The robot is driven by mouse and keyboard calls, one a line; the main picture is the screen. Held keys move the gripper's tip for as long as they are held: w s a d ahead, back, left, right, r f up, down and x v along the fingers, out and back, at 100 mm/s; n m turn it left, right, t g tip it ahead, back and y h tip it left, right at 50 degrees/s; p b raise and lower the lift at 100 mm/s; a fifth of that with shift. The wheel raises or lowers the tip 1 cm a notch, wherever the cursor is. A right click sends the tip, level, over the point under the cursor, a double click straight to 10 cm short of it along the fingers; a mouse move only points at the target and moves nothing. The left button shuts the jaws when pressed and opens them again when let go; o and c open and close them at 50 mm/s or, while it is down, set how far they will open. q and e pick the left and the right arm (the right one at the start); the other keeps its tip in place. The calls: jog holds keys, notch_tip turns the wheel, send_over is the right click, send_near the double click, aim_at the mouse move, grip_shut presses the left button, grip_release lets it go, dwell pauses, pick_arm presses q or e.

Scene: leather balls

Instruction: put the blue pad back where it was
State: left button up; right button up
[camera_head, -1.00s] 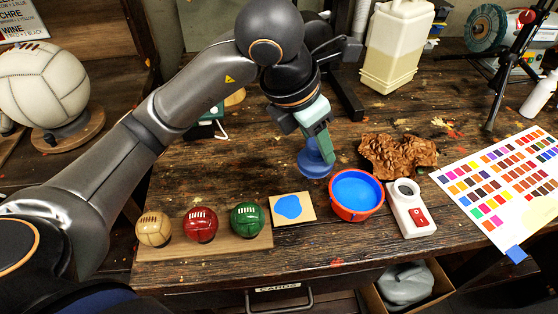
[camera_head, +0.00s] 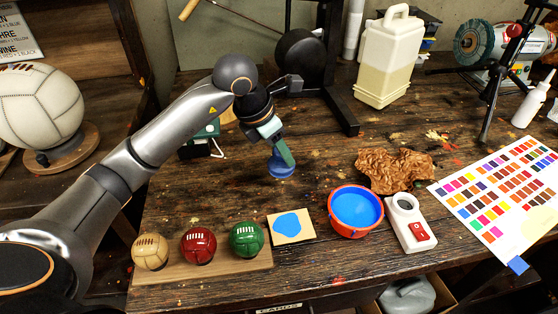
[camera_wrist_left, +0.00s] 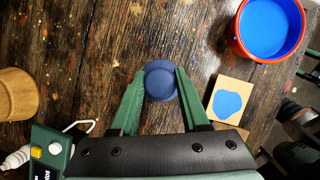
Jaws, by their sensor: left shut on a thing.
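The blue pad (camera_head: 281,170) is a small round dark-blue piece with a knob on top. My left gripper (camera_head: 283,153) comes down from above with its green fingers shut on the pad's knob. In the left wrist view the pad (camera_wrist_left: 160,82) sits between the two green fingertips (camera_wrist_left: 160,78), its round face showing beyond them. The pad is over the bare wood behind the card with a blue patch (camera_head: 291,226). I cannot tell whether it touches the table. My right gripper is not in view.
A red bowl of blue paint (camera_head: 356,210) stands right of the card. Tan, red and green balls (camera_head: 247,239) sit on a board at the front left. Crumpled brown leather (camera_head: 395,170), a white device (camera_head: 411,224) and a colour chart (camera_head: 498,190) lie to the right.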

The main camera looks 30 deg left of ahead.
aim_at(279, 160)
pick_arm(q)
jog(key=shift+w+a+f, duration=0.15)
jog(key=shift+f, duration=0.1)
jog(key=shift+w+a+f, duration=0.1)
jog(key=shift+a+f, duration=0.05)
jog(key=shift+f, duration=0.8)
jog(key=shift+w+a+f, duration=0.1)
jog(key=shift+f, duration=0.8)
jog(key=shift+f, duration=0.2)
jog(key=o, duration=1.2)
jog(key=shift+s+r, duration=0.1)
jog(key=shift+r, duration=0.3)
jog(key=v, duration=1.1)
jog(key=shift+s+r+p, duration=0.2)
jog(key=shift+r+p, duration=0.1)
jog(key=shift+p, duration=0.05)
